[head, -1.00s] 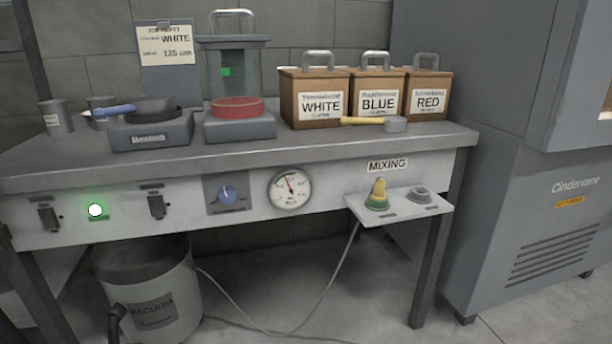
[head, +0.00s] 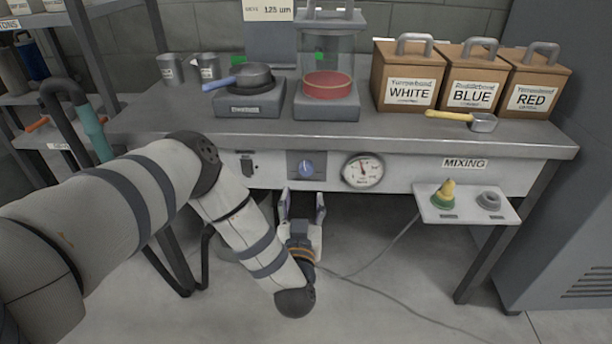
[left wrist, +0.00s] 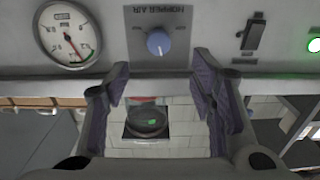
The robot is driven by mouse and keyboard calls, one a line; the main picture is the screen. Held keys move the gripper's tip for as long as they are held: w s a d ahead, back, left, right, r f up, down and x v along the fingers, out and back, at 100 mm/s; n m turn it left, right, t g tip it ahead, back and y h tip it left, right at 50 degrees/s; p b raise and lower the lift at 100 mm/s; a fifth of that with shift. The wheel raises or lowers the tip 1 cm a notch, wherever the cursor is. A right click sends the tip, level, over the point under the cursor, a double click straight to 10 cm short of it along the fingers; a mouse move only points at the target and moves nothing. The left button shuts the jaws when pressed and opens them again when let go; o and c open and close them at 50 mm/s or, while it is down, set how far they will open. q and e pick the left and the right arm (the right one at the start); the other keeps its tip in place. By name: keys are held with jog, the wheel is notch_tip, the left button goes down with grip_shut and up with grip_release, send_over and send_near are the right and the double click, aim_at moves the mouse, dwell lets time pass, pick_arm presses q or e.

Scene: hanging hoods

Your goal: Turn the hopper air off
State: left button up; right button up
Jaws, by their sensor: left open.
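The hopper air knob (head: 306,168) is a blue dial on a dark plate in the bench's front panel, left of the gauge. In the left wrist view, which looks upside down, the knob (left wrist: 158,43) has a pale pointer mark and a HOPPER AIR label. My left gripper (head: 303,198) is open and empty, in front of and a little below the knob in the head view. In the wrist view its two fingers (left wrist: 160,85) are spread, with the knob between their lines and apart from them. My right gripper is not in view.
A pressure gauge (head: 363,170) is right of the knob, a black switch (head: 247,165) left of it. The bench top holds a hopper (head: 327,85), hotplate and boxes. A green lamp (left wrist: 314,45) glows.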

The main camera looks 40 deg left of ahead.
aim_at(306, 172)
pick_arm(q)
jog(key=b+x, duration=0.1)
jog(key=x, duration=0.9)
jog(key=shift+d, duration=0.1)
jog(key=c, duration=1.2)
